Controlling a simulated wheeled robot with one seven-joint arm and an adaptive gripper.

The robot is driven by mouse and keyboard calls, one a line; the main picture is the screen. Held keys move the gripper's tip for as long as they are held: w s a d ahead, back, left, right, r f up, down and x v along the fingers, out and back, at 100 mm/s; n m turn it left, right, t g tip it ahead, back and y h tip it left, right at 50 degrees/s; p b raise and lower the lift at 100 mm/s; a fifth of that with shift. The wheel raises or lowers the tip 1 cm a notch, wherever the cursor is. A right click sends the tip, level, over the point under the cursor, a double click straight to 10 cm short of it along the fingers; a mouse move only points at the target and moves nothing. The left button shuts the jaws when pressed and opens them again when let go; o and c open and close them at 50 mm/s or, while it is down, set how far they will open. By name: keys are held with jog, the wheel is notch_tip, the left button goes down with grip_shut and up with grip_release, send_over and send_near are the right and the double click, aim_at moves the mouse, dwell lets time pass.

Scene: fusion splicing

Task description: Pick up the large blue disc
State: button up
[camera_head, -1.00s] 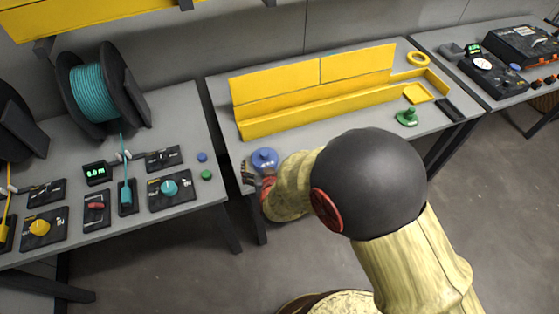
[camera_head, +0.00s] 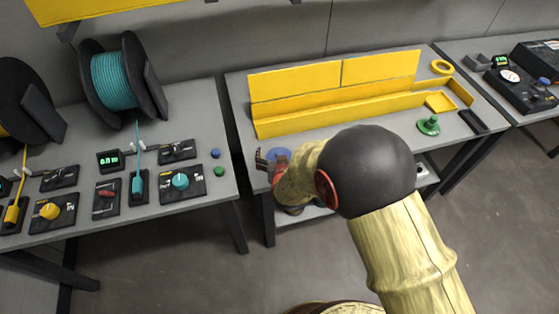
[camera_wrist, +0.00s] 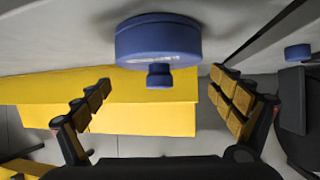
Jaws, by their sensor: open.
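The large blue disc (camera_head: 279,154) with a knob sits near the front left corner of the middle table. My gripper (camera_head: 268,160) is at the disc in the head view and partly hides it. In the wrist view the disc (camera_wrist: 158,38) and its small knob (camera_wrist: 159,76) show at the top centre. The open fingers (camera_wrist: 160,82) stand apart, one on each side of the knob. I see no finger contact with the disc or knob.
A yellow tray (camera_head: 330,105) runs along the middle table, with a green knobbed disc (camera_head: 428,125) to its right. The left table holds small blue (camera_head: 215,154) and green (camera_head: 219,171) pieces, a teal spool (camera_head: 112,82) and several dark devices. A gap separates the tables.

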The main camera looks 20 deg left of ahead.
jog(key=shift+c, duration=0.8)
jog(key=c, duration=1.8)
